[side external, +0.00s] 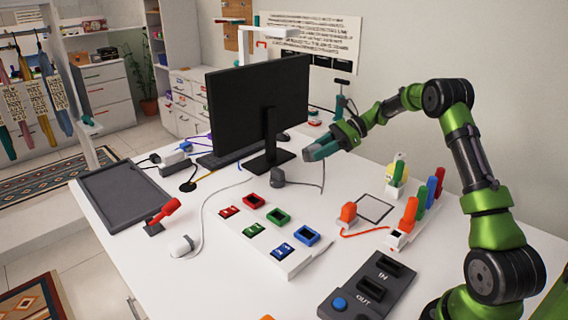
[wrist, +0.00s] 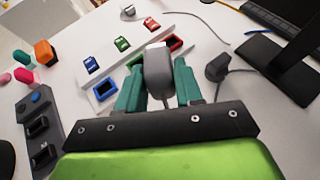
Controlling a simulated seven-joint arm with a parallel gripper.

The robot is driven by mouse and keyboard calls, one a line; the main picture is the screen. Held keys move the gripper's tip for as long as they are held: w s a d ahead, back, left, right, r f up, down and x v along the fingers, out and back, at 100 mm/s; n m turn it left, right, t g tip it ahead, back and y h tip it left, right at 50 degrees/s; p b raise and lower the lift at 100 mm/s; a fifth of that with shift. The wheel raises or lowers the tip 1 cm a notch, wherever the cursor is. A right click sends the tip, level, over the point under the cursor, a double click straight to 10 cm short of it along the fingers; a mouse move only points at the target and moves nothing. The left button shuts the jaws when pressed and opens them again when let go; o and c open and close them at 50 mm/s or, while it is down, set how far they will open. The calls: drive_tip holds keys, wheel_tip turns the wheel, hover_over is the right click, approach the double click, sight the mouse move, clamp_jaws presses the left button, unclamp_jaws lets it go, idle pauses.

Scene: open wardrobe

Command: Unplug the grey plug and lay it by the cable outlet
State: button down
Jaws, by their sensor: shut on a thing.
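My gripper (side external: 318,151) is raised above the table, to the right of the monitor's foot. In the wrist view, its teal fingers (wrist: 157,82) are shut on the grey plug (wrist: 158,62), one on each side. My fingers mostly hide the plug in the side view. A grey cable (side external: 323,178) hangs from the gripper to the table. The cable outlet appears to be the dark grey dome (side external: 277,178) on the white table, below and left of my gripper. It also shows in the wrist view (wrist: 217,68), right of the held plug, apart from it.
The monitor (side external: 258,105) stands behind the dome. A white block with coloured square sockets (side external: 270,232) lies in front. A grey IN/OUT box (side external: 367,287) is nearer the front edge. Orange, green and other coloured pieces (side external: 410,215) stand right. White tabletop around the dome is clear.

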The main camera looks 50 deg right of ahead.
drive_tip(key=y, duration=0.1)
hover_over(316, 201)
drive_tip(key=shift+t, duration=0.3)
wheel_tip(316, 201, down, 8)
drive_tip(key=shift+d+f, duration=0.1)
drive_tip(key=shift+f, duration=3.05)
drive_tip(key=c, duration=0.7)
unclamp_jaws()
drive_tip(key=shift+o, duration=0.7)
drive_tip(key=shift+o, duration=1.1)
